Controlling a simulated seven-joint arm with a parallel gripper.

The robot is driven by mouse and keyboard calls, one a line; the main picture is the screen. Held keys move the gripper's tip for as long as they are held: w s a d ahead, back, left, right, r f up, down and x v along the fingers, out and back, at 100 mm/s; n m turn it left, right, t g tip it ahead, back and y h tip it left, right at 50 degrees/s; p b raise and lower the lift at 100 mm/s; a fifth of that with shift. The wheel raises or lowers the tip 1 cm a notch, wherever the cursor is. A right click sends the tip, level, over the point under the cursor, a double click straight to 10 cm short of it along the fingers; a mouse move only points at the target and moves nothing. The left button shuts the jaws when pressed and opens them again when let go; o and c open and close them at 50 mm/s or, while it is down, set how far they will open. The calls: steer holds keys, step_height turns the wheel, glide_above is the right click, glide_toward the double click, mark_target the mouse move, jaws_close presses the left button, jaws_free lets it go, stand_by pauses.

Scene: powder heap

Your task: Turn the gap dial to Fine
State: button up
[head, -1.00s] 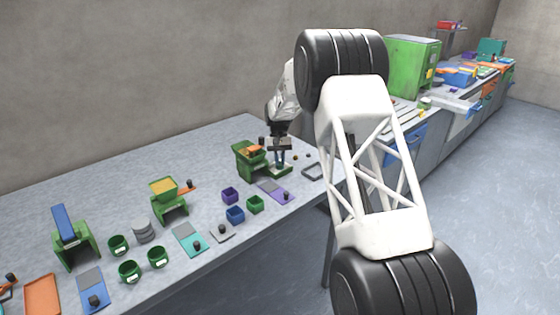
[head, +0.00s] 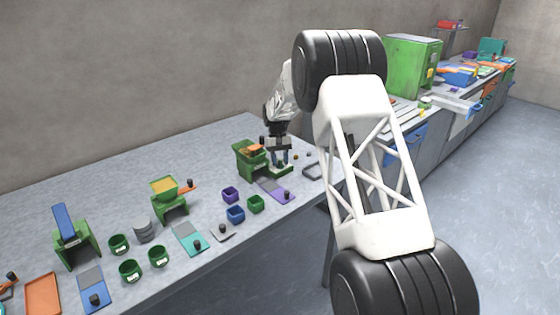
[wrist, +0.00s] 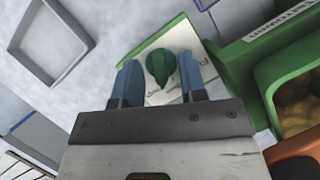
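The gap dial (wrist: 162,68) is a dark green round knob with a raised ridge, on a pale plate (wrist: 158,98) with a green edge and small lettering that I cannot read. The plate is joined to the green mill (head: 247,160), on the right in the wrist view. My gripper (wrist: 159,63) is open, with its two blue fingers apart and the dial showing between them. I cannot tell how far the fingertips are above the plate. In the head view my gripper (head: 281,158) points down at the mill's front right. The dial setting is not readable.
An orange part and a bin with yellowish lumps (wrist: 298,105) are beside the fingers. A grey tray (wrist: 50,42) lies to the left. In the head view, a purple slide (head: 276,190) and small purple, blue and green cups stand close by on the bench.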

steer(key=shift+r, duration=0.1)
steer(key=d+v, duration=0.1)
steer(key=v, duration=0.6)
steer(key=shift+a+r, duration=0.3)
steer(key=shift+a, duration=0.25)
steer(key=shift+w, duration=0.1)
steer(key=o, duration=0.5)
steer(key=n+t, duration=0.1)
steer(key=n, duration=0.3)
steer(key=s+n+t, duration=0.1)
steer(key=n, duration=0.3)
steer(key=s+d+n+t+y, duration=0.1)
steer(key=n, duration=0.4)
steer(key=shift+s+d+r, duration=0.1)
steer(key=n, duration=0.2)
steer(key=s+n+t, duration=0.1)
steer(key=n, duration=0.2)
steer(key=shift+d+r, duration=0.15)
steer(key=shift+d, duration=0.05)
